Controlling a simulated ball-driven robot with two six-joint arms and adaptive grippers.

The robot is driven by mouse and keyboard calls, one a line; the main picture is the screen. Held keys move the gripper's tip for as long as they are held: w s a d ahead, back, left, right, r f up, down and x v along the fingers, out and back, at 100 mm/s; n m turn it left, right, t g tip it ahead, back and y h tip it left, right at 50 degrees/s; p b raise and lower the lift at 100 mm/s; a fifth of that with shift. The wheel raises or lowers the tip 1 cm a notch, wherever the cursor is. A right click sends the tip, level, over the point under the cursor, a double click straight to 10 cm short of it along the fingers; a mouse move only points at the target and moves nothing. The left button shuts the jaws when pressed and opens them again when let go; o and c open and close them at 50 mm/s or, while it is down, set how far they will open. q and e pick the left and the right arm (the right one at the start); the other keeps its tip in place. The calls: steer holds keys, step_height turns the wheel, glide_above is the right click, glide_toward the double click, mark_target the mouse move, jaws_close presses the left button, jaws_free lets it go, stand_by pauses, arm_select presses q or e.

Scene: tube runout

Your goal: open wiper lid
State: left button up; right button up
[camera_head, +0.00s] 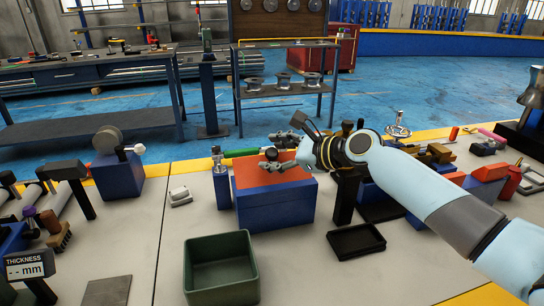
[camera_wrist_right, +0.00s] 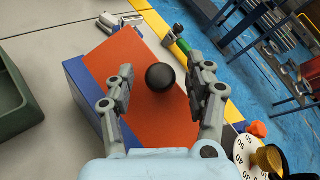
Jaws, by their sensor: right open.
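The wiper is a blue box (camera_head: 275,210) with an orange-red lid (camera_head: 252,180) on top, standing in the middle of the bench. In the right wrist view the lid (camera_wrist_right: 150,122) carries a round black knob (camera_wrist_right: 160,77). My right gripper (camera_head: 272,152) reaches in from the right above the lid. Its fingers are open, one on each side of the knob, with gaps showing between them and it in the wrist view. The lid lies on the box; the gripper hides part of it in the head view. My left gripper is not in view.
A green open bin (camera_head: 222,287) stands in front of the box, and a black tray (camera_head: 356,241) lies to its right. A green-handled tool (camera_head: 240,153) lies behind. A blue block with a grey wheel (camera_head: 116,175) and a thickness display (camera_head: 30,265) stand left.

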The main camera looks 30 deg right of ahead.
steer(key=shift+w+a+f, duration=0.15)
steer(key=shift+w+a, duration=0.05)
steer(key=shift+w, duration=0.2)
steer(key=shift+c, duration=0.4)
jaws_close()
